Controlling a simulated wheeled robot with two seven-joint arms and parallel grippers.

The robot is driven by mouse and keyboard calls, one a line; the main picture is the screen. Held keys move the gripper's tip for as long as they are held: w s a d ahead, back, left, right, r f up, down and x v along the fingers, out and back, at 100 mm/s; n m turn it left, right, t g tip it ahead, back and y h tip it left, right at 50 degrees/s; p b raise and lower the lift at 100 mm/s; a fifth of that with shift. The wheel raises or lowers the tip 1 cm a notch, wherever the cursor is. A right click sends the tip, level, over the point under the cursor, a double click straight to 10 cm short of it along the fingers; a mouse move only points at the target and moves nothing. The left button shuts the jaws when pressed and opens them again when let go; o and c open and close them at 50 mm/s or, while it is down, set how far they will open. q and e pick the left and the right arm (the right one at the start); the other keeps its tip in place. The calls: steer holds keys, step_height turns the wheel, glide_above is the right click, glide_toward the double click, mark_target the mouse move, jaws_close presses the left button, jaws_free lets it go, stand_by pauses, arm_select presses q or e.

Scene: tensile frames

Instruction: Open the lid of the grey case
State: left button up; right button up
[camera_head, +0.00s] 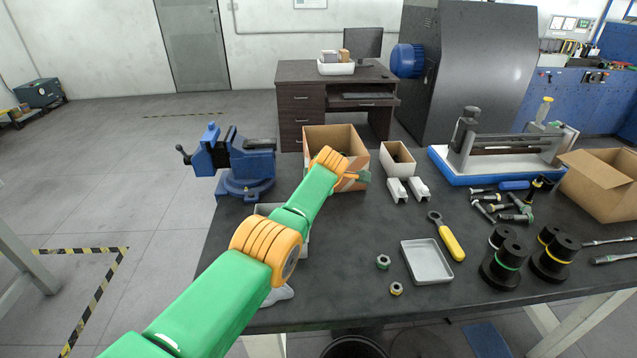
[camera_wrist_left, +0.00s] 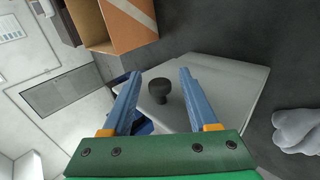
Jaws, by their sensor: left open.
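The grey case (camera_head: 267,208) stands on the dark workbench, mostly hidden behind my left arm in the head view. In the left wrist view its flat grey lid (camera_wrist_left: 222,90) fills the middle and looks shut. A black round knob (camera_wrist_left: 159,91) stands on the lid. My left gripper (camera_wrist_left: 160,73) is open, with one blue finger on each side of the knob in the picture. The fingers show no clear contact with it, and I cannot tell their height above the lid. In the head view the fingers are hidden. My right gripper is not in view.
An open cardboard box (camera_head: 318,140) stands just behind the case, and a blue vise (camera_head: 245,165) stands to the left. A pale glove-like item (camera_head: 278,295) lies near the front edge. A metal tray (camera_head: 426,262), wrench (camera_head: 446,237) and nuts lie to the right.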

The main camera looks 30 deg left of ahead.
arm_select(q)
steer(key=shift+s+d+r+p, duration=0.15)
steer(key=shift+d+r+p, duration=0.1)
steer(key=shift+r+p, duration=0.3)
steer(key=v, duration=0.5)
steer(key=shift+s+d+r, duration=0.15)
steer(key=shift+s, duration=0.3)
